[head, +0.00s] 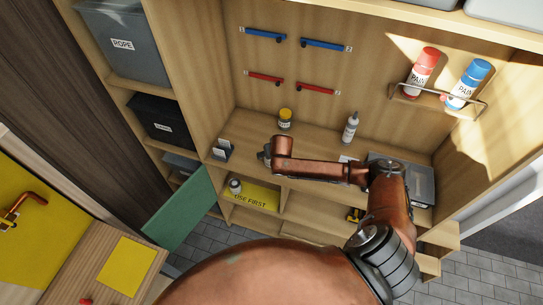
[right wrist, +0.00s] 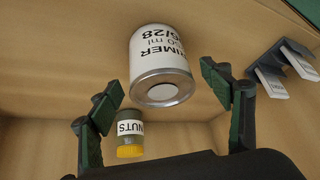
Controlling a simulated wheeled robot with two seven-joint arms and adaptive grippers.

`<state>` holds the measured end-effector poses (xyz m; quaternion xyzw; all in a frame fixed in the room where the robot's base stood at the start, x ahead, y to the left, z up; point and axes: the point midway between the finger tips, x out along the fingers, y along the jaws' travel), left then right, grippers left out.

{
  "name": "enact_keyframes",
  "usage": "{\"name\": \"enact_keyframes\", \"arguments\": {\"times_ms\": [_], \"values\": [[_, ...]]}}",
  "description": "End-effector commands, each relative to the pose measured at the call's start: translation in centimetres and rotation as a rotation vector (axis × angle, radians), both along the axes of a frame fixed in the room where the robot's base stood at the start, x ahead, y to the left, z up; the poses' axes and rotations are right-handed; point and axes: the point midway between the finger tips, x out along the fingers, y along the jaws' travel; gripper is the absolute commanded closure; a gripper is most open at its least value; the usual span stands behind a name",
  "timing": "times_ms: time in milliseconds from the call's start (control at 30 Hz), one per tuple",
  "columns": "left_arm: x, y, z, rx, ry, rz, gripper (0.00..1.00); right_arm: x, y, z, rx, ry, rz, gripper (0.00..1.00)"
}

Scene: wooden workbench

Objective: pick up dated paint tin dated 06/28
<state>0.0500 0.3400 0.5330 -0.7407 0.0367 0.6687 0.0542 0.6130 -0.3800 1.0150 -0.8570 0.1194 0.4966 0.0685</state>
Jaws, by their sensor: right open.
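The paint tin (right wrist: 160,50) is white with a metal rim and shows upside down in the right wrist view. Its label reads PRIMER, and the date looks like 06/28, its first digits partly cut by the tin's curve. My right gripper (right wrist: 163,92) is open, with one dark green finger to each side of the tin's rim end. I see no finger touching the tin. In the head view my right arm reaches over the bench and its gripper (head: 267,154) is small; I cannot make out the tin there. My left gripper is not in view.
A yellow-lidded jar labelled NUTS (right wrist: 130,130) stands close by; it also shows in the head view (head: 285,118). A dark card holder (head: 222,150) is left of my gripper. A spray bottle (head: 351,128) stands to the right. A small white container (head: 235,186) is on the USE FIRST shelf (head: 256,197).

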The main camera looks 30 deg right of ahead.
Motion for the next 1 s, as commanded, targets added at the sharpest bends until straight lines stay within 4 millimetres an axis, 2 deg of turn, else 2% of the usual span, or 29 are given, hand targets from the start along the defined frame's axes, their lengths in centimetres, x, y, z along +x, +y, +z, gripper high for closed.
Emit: {"name": "enact_keyframes", "arguments": {"times_ms": [167,400,1000], "values": [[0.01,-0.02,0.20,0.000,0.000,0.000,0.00,0.70,-0.03,-1.26,0.000,0.000,0.001,0.28],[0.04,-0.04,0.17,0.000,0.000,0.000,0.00,0.71,-0.07,-1.36,0.000,0.000,0.001,0.29],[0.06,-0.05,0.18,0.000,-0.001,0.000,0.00,0.69,-0.07,-1.34,0.001,0.000,0.002,0.70]]}}
